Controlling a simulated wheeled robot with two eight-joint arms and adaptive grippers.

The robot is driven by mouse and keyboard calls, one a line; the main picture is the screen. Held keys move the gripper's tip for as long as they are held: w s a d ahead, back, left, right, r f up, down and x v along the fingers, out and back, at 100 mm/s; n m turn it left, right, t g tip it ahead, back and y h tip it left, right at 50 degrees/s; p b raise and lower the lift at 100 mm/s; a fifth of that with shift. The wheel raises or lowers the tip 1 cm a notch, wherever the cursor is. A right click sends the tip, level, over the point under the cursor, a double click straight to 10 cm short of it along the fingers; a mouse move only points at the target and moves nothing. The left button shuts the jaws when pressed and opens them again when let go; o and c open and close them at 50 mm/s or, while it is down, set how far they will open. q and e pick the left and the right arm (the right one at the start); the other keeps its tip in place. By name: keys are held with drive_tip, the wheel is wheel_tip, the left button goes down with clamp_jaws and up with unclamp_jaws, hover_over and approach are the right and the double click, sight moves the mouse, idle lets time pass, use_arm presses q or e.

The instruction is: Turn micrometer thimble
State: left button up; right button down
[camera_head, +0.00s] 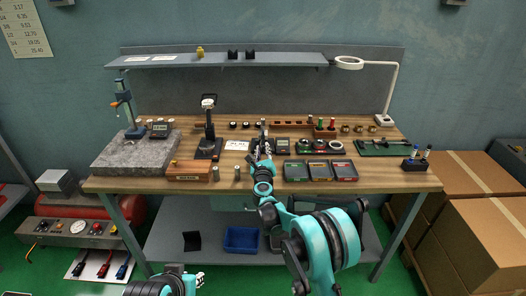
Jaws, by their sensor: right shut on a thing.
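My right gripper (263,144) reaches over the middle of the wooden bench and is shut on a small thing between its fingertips. This thing appears to be the micrometer thimble, but the fingers hide most of it and its markings are too small to read. A small upright part (263,126) shows just beyond the fingertips. My left arm is low at the bottom edge, well below and away from the bench top. Its end (198,281) is only partly in view, and its finger opening is unclear.
Three dark cases (319,171) lie at the front right. A granite plate (133,154) fills the left end.

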drive_tip(key=shift+m, duration=0.8)
drive_tip(key=c, duration=1.7)
unclamp_jaws()
drive_tip(key=shift+s, duration=0.1)
drive_tip(key=s, duration=1.1)
drive_tip(key=shift+s, duration=0.4)
